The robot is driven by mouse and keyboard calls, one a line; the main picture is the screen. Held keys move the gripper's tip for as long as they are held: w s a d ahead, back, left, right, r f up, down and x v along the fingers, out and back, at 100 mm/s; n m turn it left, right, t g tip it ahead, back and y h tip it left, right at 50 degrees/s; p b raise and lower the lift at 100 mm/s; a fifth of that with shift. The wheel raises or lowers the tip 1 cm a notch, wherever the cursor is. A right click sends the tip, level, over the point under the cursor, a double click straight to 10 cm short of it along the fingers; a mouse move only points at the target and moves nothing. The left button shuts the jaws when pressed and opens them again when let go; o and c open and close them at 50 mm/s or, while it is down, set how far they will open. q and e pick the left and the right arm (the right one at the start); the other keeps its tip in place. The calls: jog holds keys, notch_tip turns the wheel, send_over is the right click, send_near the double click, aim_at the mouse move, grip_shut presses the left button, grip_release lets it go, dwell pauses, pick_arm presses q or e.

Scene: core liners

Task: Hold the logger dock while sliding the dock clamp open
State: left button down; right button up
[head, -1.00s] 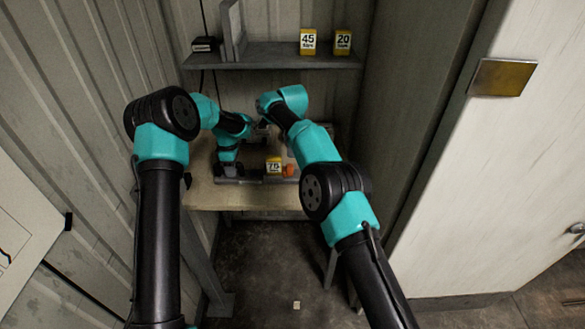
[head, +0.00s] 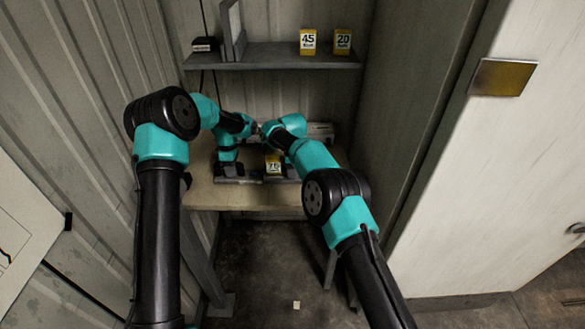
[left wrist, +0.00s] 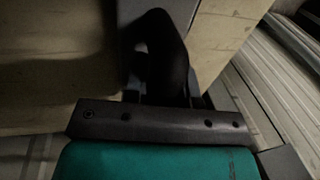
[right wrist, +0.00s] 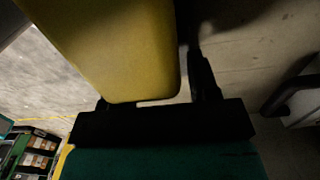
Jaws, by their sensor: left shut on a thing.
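The logger dock (head: 252,179) is a low dark grey bar on the bench's front part. A yellow logger (head: 273,164) marked with black digits sits upright at it. My left gripper (head: 228,170) points down and is shut on the dock's left part; in the left wrist view its dark fingers (left wrist: 160,60) meet a dark grey part. My right gripper (right wrist: 155,90) has its fingers apart near the yellow logger (right wrist: 110,45), which fills the upper left of the right wrist view. In the head view my right arm covers that gripper. The dock clamp is hidden.
The pale bench (head: 215,196) has some free room at its front left. A pale case (head: 320,131) stands at the bench's back right. A white door (head: 500,170) closes off the right.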

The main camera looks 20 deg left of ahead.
grip_shut()
jog(key=shift+w+d, duration=0.25)
jog(key=shift+d, duration=0.65)
jog(key=shift+w+d, duration=0.25)
jog(key=shift+d, duration=0.6)
jog(key=shift+o, duration=0.2)
grip_release()
jog(key=shift+a, duration=0.1)
notch_tip(320, 180, up, 12)
pick_arm(q)
jog(key=c, duration=0.8)
grip_release()
jog(key=shift+c, duration=0.2)
jog(key=shift+r, duration=0.1)
